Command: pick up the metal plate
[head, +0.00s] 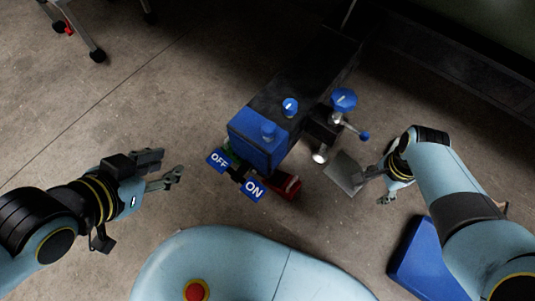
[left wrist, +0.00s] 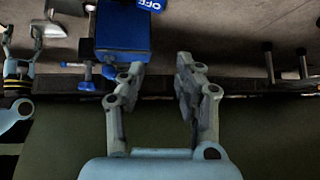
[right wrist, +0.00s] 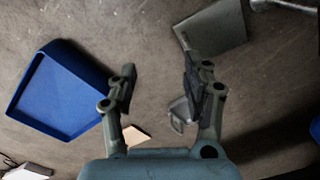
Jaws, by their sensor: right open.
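The metal plate (head: 345,173) is a flat grey square, right of the blue and black machine in the head view. In the right wrist view the plate (right wrist: 213,28) is at the top, beyond the right-hand finger's tip. My right gripper (head: 378,186) is open and empty, its fingers apart. One finger appears close beside the plate; I cannot tell if they touch. The plate also shows in the left wrist view (left wrist: 48,28), at the upper left. My left gripper (head: 163,169) is open and empty, left of the machine and far from the plate.
The blue and black machine (head: 262,143) with OFF and ON signs stands in the middle. A blue tray (head: 425,262) is at the lower right; the right wrist view shows it (right wrist: 62,88) at the left. A wheeled stand (head: 97,54) is at the upper left.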

